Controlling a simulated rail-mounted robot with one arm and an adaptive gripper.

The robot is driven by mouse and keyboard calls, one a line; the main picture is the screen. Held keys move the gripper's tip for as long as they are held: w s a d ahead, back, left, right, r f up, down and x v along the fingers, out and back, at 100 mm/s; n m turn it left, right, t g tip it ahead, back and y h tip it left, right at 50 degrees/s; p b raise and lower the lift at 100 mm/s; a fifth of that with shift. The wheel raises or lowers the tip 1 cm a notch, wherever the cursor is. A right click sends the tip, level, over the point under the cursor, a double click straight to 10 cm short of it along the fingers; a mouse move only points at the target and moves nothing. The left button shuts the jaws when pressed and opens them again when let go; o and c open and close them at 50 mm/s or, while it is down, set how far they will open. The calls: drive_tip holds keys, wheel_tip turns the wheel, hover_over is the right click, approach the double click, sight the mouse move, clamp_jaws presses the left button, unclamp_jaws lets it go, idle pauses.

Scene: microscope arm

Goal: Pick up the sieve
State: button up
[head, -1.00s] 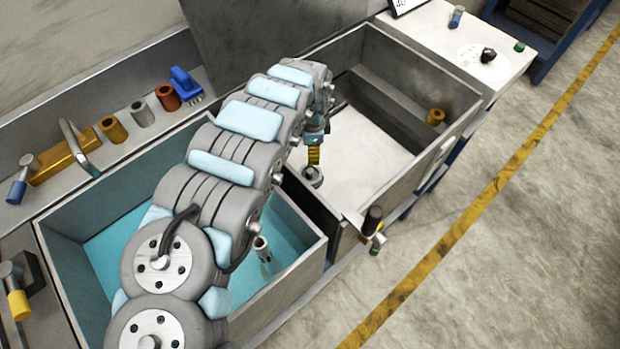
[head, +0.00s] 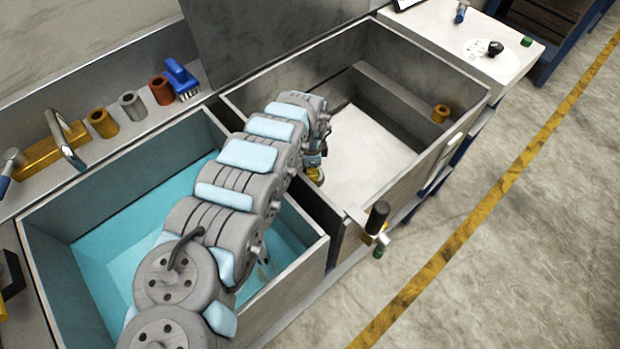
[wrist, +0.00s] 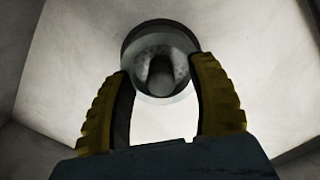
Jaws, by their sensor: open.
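The sieve appears to be the round grey metal piece with a rim and dark hollow (wrist: 160,65) in the wrist view. It sits over the pale floor of the right basin (head: 375,143). In the head view my arm hides it. My gripper (wrist: 160,72) is open, its two yellow ribbed fingers at the left and right edges of the round piece. I cannot tell whether they touch it. In the head view only a little of my gripper (head: 316,174) shows, low inside the basin behind my arm.
Basin walls surround my gripper. An orange cup (head: 441,113) stands by the right wall, and a dark-handled valve (head: 377,218) sticks out in front. A blue-floored basin (head: 90,270) lies left. A tap (head: 65,140), several cups and a blue brush (head: 181,78) line the back ledge.

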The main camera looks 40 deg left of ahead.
drive_tip(key=shift+w+f, duration=0.1)
drive_tip(key=shift+f, duration=0.6)
clamp_jaws()
drive_tip(key=shift+r, duration=0.2)
